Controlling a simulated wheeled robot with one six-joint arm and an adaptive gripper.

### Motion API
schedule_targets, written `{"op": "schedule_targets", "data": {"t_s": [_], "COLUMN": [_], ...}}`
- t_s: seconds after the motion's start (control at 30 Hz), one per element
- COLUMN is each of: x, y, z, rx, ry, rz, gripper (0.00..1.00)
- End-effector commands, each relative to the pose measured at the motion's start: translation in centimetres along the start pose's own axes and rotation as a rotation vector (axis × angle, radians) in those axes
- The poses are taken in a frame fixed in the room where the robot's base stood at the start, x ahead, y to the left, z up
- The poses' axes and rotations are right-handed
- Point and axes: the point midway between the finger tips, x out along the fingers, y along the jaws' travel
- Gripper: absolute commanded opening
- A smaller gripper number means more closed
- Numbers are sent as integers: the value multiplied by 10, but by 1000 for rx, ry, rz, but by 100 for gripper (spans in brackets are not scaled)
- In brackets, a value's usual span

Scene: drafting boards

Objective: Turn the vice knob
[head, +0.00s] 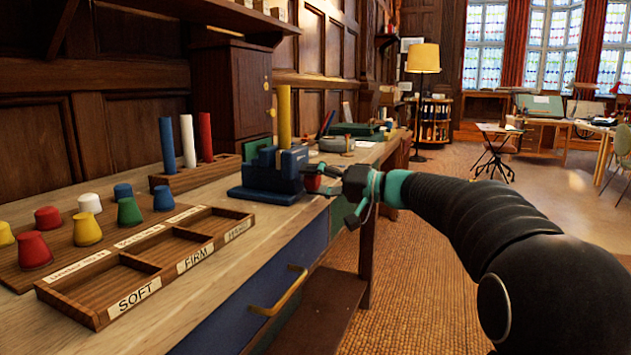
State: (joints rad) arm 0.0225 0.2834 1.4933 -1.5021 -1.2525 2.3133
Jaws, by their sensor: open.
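The blue vice (268,181) stands on the wooden bench near its right front edge. A yellow rod (284,112) stands upright at it. The vice's red knob (312,182) is on its right side, partly hidden by my gripper. My gripper (326,181) reaches in from the right, with its open fingers at the knob. I cannot tell whether they touch it or only lie around or beside it.
A labelled wooden tray (150,262) with empty compartments lies at the bench front. Several coloured pegs (88,229) stand to its left. A rack (196,172) holds blue, white and red rods. A brass drawer handle (278,292) sticks out below the bench edge. Open floor lies to the right.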

Motion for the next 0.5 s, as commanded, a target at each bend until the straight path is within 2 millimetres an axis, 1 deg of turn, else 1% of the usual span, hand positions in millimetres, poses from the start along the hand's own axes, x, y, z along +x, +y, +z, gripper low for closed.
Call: {"op": "schedule_targets", "data": {"t_s": [0.27, 0.3, 0.33, 0.37, 0.4, 0.47, 0.5], "x": [2, 2, 2, 1, 1, 1, 1], "y": [0, 0, 0, 0, 0, 0, 0], "z": [0, 0, 0, 0, 0, 0, 0], "rx": [0, 0, 0, 0, 0, 0, 0], "ry": [1, 1, 1, 1, 1, 1, 0], "rz": [0, 0, 0, 0, 0, 0, 0], "gripper": [59, 54, 46, 39, 29, 14, 13]}}
